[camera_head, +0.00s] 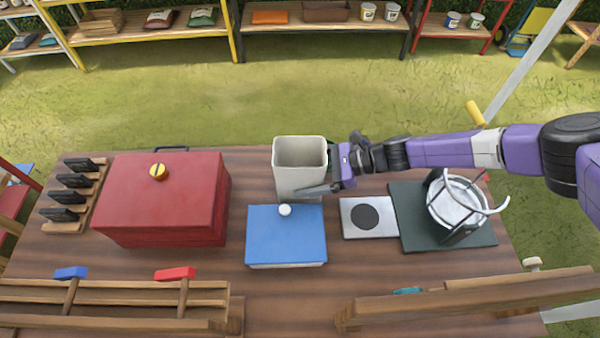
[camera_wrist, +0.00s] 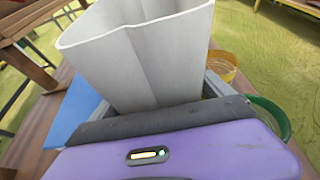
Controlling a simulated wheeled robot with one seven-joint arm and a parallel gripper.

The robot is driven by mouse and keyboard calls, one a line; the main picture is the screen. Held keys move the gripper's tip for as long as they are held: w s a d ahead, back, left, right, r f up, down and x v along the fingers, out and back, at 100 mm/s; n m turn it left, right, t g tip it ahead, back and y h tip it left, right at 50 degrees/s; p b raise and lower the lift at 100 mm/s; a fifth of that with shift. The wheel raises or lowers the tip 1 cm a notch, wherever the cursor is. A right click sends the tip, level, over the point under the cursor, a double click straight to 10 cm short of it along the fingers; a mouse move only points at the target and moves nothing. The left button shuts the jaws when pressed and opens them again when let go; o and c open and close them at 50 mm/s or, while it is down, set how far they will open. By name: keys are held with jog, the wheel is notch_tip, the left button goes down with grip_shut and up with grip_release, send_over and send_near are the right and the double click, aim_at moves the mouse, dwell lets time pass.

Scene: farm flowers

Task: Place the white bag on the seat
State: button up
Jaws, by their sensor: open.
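The white bag (camera_head: 299,180), a pale open-topped container, stands upright on the wooden table behind the blue box. It also fills the upper middle of the wrist view (camera_wrist: 150,60). My gripper (camera_head: 322,182) reaches it from the right, low on its side. One finger shows across the bag's front lower right; the far finger is hidden behind the bag. The jaws are open at the bag, and I cannot tell whether they touch it. No thing in view is clearly the seat.
A blue box (camera_head: 286,236) with a white knob is just in front of the bag. A red chest (camera_head: 165,200) stands left. A white plate with a black disc (camera_head: 368,217) and a pot on a dark board (camera_head: 408,200) are right. Wooden racks (camera_head: 120,300) line the front.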

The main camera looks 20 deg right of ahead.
jog(key=c, duration=1.1)
jog(key=shift+r, duration=0.15)
